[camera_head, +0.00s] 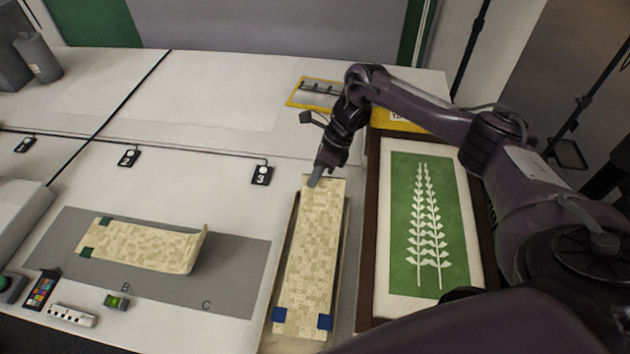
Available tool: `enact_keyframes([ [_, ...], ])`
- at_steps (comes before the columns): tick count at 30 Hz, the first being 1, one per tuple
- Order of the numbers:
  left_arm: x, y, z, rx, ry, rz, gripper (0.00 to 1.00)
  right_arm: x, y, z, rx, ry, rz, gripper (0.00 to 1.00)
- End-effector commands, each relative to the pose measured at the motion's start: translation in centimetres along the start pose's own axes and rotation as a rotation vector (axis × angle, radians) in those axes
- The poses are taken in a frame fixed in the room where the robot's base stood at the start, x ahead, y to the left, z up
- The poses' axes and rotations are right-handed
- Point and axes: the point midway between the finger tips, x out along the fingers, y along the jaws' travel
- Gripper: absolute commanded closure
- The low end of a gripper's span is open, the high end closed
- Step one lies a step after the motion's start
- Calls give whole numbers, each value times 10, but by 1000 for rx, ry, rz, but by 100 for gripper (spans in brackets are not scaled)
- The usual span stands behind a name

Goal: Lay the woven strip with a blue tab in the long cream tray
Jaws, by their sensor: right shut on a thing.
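The woven strip with blue tabs (308,250) is pale and patterned, with a blue tab at each near corner. It lies lengthwise over the long cream tray (266,338), whose walls show along its sides. I cannot tell whether the strip rests fully on the tray floor. My right gripper (314,182) is shut on the strip's far end, and its fingers hide a small part of that edge. My left gripper is not in view.
A similar strip with green tabs (145,245) lies on a grey mat (235,262) at left, its right end curled up. A framed green leaf panel (420,230) stands close to the tray's right. A yellow-edged card (316,93) lies behind. The white table behind the mat is mostly clear.

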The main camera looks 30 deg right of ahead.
Motion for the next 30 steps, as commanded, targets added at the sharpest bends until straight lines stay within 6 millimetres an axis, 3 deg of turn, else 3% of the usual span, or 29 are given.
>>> enact_keyframes([
  [5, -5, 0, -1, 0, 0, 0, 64, 22, -7, -8, 1, 0, 3, 100],
  [12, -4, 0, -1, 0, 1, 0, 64, 25, -9, -10, 0, 0, 0, 100],
  [13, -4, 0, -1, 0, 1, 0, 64, 25, -9, -10, 0, 0, 0, 91],
  [18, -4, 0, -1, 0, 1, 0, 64, 25, -9, -10, 0, 0, 0, 70],
  [30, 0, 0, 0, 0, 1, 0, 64, 15, -10, -10, -1, -1, -1, 70],
])
